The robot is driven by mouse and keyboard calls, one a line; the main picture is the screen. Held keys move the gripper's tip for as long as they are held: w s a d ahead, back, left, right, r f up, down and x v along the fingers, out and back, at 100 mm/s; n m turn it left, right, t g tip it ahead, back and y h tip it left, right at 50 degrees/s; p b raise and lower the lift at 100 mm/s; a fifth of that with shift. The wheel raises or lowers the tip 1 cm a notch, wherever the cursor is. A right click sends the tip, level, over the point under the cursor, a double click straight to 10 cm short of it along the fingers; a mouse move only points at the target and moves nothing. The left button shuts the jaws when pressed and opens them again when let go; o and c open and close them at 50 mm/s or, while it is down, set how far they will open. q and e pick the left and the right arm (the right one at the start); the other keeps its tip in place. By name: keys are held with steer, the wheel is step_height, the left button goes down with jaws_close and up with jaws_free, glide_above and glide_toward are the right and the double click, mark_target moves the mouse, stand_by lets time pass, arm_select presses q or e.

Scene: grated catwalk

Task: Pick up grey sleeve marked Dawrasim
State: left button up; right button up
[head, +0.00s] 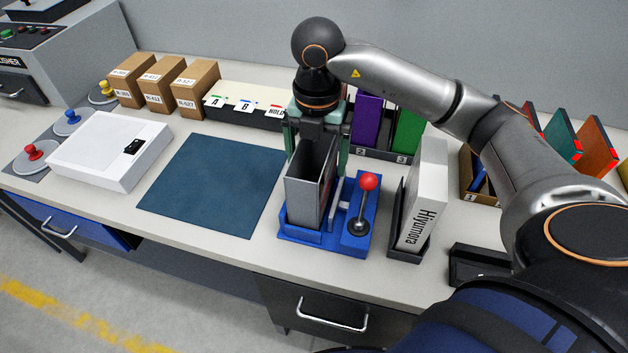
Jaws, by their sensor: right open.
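A grey open-topped sleeve (303,197) stands upright in a blue fixture (302,238) near the middle of the bench. No Dawrasim marking can be read on it from this side. My right gripper (318,150) points down over the sleeve's top, open, with its greenish fingers spread at the left and right of the upper end. I cannot tell whether the fingers touch the sleeve. My left gripper is not in view.
A red-knobbed lever (368,183) rises from the fixture's right side. A white sleeve marked Hiyumora (427,205) stands in a black holder to the right. Purple (367,120) and green (408,132) binders stand behind. A blue mat (212,185) lies clear at left.

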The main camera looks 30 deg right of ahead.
steer(key=f, duration=0.5)
steer(key=shift+w+p, duration=0.3)
steer(key=shift+w, duration=0.05)
steer(key=shift+c, duration=0.2)
steer(key=c, duration=1.2)
